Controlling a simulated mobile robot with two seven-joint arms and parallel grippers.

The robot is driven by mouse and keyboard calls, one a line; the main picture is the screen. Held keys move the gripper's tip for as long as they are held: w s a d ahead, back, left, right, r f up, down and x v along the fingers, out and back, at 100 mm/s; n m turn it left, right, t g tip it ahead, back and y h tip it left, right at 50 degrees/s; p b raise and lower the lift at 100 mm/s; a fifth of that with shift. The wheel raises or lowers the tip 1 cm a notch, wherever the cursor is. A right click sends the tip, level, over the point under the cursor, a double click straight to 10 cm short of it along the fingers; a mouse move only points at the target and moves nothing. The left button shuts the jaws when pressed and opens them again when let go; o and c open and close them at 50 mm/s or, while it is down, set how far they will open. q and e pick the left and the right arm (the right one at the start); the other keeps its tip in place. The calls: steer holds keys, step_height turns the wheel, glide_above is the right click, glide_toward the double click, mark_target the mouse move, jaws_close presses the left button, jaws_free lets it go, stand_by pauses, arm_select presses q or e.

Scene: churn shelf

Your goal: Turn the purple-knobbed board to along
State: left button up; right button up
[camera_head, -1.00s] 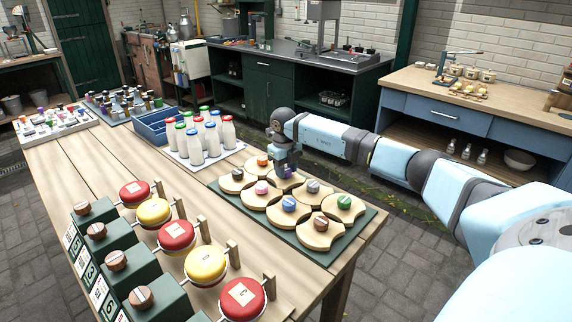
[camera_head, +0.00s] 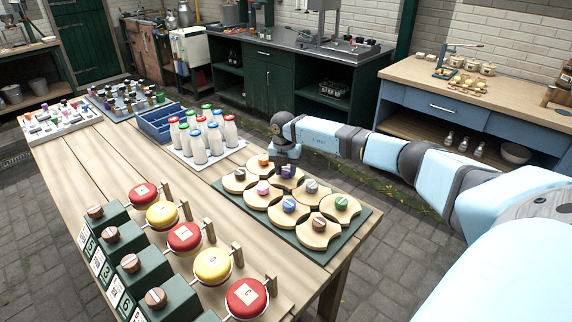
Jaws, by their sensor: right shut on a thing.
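The purple-knobbed board (camera_head: 297,181) is a pale wooden disc with scooped sides, at the back of the dark green base (camera_head: 345,240). Its purple knob (camera_head: 287,171) shows just under my right gripper (camera_head: 286,163). My right gripper comes down from above and is shut on this knob; its fingertips are small and partly hidden here. The board's exact turn is hard to tell, as the gripper and neighbouring discs cover parts of it. My left gripper is not in view.
Discs with orange (camera_head: 263,160), pink (camera_head: 263,187), grey (camera_head: 311,187), blue (camera_head: 289,205) and green (camera_head: 341,203) knobs crowd around it. Capped milk bottles (camera_head: 205,138) stand behind left. Red and yellow round pads (camera_head: 185,237) line the table front.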

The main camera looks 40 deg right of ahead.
mark_target(285, 169)
steer(key=shift+r+m+p, duration=0.15)
steer(key=shift+m+p, duration=0.3)
steer(key=shift+m, duration=0.35)
steer(key=shift+m+p, duration=0.6)
steer(key=shift+m, duration=0.5)
steer(key=shift+d, duration=0.1)
steer(key=o, duration=0.9)
steer(key=r, duration=1.3)
steer(key=shift+w+r+b, duration=0.3)
steer(key=shift+w, duration=0.05)
